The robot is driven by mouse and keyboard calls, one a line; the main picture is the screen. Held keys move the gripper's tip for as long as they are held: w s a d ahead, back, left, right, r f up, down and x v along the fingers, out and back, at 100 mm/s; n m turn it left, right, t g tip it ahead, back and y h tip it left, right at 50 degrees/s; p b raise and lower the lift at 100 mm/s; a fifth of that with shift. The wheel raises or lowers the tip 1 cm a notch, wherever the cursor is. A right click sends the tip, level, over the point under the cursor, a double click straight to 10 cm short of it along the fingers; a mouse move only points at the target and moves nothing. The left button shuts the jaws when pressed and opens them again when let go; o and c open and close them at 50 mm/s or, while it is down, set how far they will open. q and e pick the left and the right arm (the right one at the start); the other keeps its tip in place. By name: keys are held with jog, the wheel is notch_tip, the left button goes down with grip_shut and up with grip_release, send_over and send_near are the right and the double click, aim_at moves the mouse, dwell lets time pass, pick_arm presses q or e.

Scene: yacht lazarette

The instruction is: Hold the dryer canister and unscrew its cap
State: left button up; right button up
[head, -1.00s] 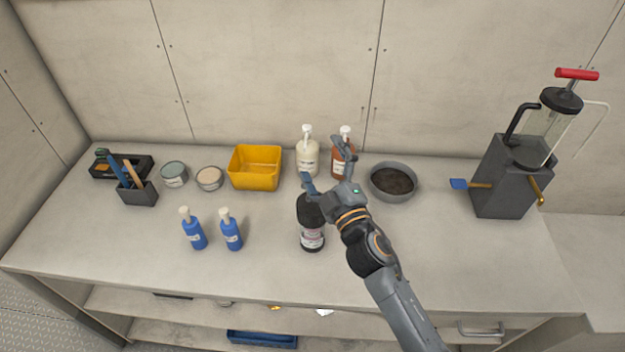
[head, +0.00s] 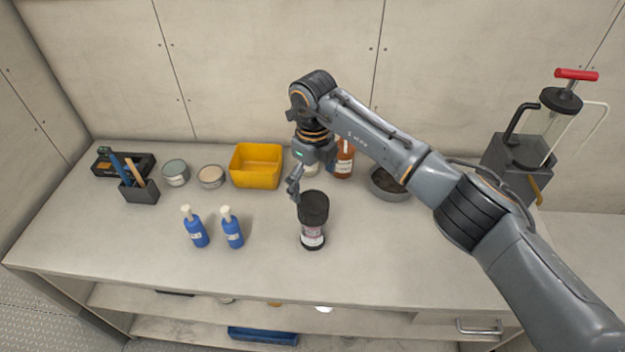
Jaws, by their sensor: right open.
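The dryer canister (head: 312,236) stands upright on the counter, with a pale label and a wide black cap (head: 314,206) on top. My right gripper (head: 304,181) is open and empty. It points downward just behind and above the cap in the picture. One finger shows at the cap's left; the other is hard to make out. I cannot tell whether the finger touches the cap. My left gripper is not in view.
Two blue bottles (head: 232,232) stand left of the canister. A yellow bin (head: 256,167), two round tins (head: 211,177) and an amber pump bottle (head: 344,163) stand behind. A grey bowl (head: 388,190) is partly behind my arm. The front counter is clear.

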aim_at(313, 201)
jog(key=shift+f+b, duration=2.05)
jog(key=shift+f, duration=2.2)
